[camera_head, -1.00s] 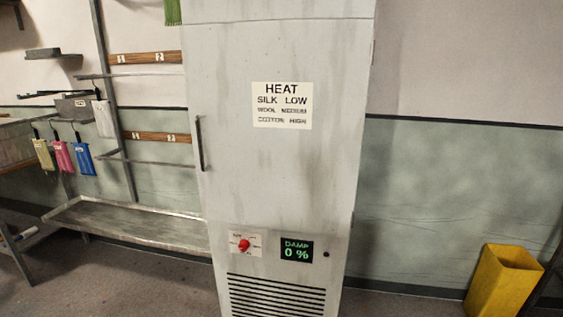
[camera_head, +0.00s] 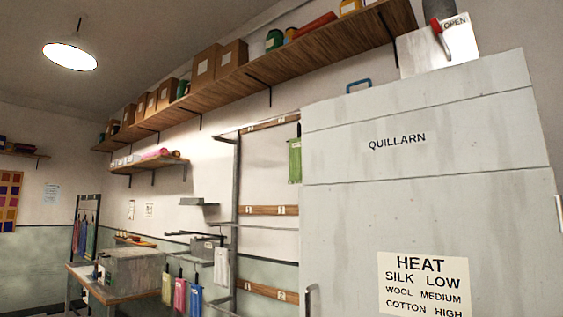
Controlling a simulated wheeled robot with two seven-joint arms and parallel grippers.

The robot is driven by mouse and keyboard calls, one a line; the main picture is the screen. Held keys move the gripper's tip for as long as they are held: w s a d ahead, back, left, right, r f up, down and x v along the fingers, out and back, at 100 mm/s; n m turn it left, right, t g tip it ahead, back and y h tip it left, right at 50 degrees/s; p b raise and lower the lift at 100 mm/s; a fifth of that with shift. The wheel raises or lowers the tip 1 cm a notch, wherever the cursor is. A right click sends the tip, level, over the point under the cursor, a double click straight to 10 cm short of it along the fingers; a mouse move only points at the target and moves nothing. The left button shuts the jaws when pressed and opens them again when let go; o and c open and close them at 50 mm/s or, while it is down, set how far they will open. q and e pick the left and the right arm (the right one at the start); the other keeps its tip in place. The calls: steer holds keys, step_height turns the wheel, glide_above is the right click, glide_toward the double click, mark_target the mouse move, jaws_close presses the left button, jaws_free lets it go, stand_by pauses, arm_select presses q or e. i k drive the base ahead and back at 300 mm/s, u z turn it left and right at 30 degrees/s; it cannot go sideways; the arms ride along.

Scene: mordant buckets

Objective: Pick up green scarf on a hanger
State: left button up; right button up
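The green scarf (camera_head: 295,160) hangs high on the rack, close against the left side of the tall grey cabinet (camera_head: 410,150). Its top is near the upper wooden rail, and its hanger is too small to make out clearly. Part of the scarf's right edge meets the cabinet's outline. Neither of my grippers shows in the head view.
The cabinet marked QUILLARN fills the right side. A long wooden shelf (camera_head: 260,72) with boxes runs above. Yellow, pink and blue cloths (camera_head: 196,300) and a white one (camera_head: 221,266) hang lower left of the rack. A worktable (camera_head: 95,283) stands at far left.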

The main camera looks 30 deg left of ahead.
mark_target(294, 144)
steer(key=u, duration=2.2)
steer(key=i, duration=2.05)
steer(key=z, duration=3.15)
